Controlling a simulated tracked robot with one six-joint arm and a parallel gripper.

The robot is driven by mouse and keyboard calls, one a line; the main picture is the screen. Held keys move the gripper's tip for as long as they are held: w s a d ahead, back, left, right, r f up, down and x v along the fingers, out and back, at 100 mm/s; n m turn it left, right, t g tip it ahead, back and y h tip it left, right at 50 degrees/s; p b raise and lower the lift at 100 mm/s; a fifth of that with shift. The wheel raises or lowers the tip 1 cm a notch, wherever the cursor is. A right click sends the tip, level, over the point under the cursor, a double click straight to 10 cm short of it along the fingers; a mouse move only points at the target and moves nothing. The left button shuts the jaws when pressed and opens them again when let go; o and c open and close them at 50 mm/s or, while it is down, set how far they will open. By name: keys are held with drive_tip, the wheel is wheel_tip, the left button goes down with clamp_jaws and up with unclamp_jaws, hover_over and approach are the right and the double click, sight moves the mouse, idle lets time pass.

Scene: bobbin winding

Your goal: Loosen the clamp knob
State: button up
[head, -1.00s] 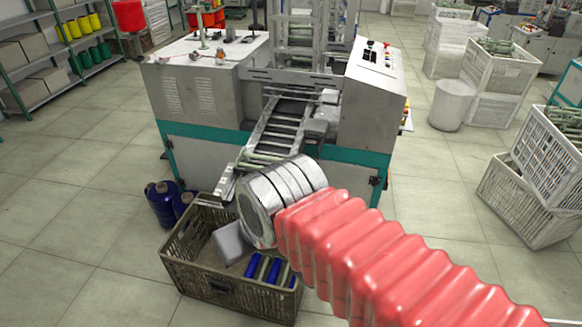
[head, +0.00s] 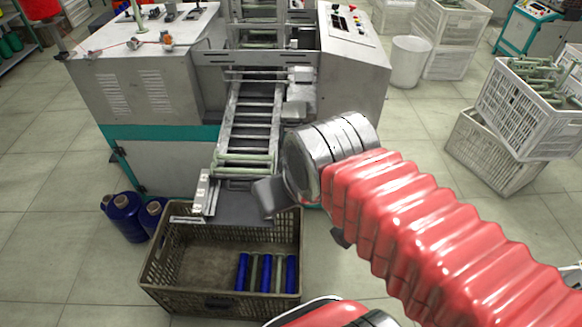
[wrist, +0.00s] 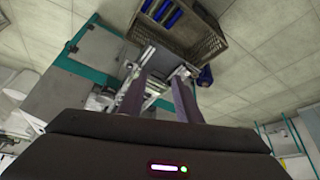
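I cannot pick out the clamp knob with certainty in either view. The winding machine (head: 150,95) stands ahead, with a sloping ladder-like chute (head: 252,125) coming down its front. A pale bracket (head: 203,190) sits at the chute's lower left edge. My gripper (wrist: 160,88) shows in the wrist view with its two dark fingers apart. Nothing is seen held between them, and they point toward the chute's lower end and the crate.
A brown crate (head: 165,285) with blue and green bobbins stands below the chute; it also shows in the wrist view (wrist: 236,42). Blue cones (head: 124,216) stand left of it. White crates (head: 490,160) are stacked at right. The floor between is clear.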

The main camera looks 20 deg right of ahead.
drive_tip(key=shift+w, duration=0.15)
drive_tip(key=shift+o, duration=0.5)
drive_tip(key=shift+o, duration=0.7)
drive_tip(key=shift+w, duration=0.1)
drive_tip(key=shift+o, duration=1.3)
drive_tip(key=shift+w+d+r+m, duration=0.15)
drive_tip(key=shift+w+m, duration=0.15)
drive_tip(key=shift+w, duration=0.2)
drive_tip(key=w+d+f+m+g, duration=0.1)
drive_tip(key=w+d+f+m, duration=0.3)
drive_tip(key=w, duration=0.5)
drive_tip(key=w+d+f+m+g, duration=0.1)
drive_tip(key=w+d+f+m, duration=0.3)
drive_tip(key=w+f+m, duration=0.3)
drive_tip(key=w+d+f+m+g, duration=0.1)
drive_tip(key=w+d+f+m, duration=0.3)
drive_tip(key=w, duration=0.7)
drive_tip(key=f+m, duration=0.1)
drive_tip(key=m, duration=0.1)
drive_tip(key=shift+d+f+m+g, duration=0.3)
drive_tip(key=shift+d+f+m, duration=0.05)
drive_tip(key=shift+d+m, duration=0.05)
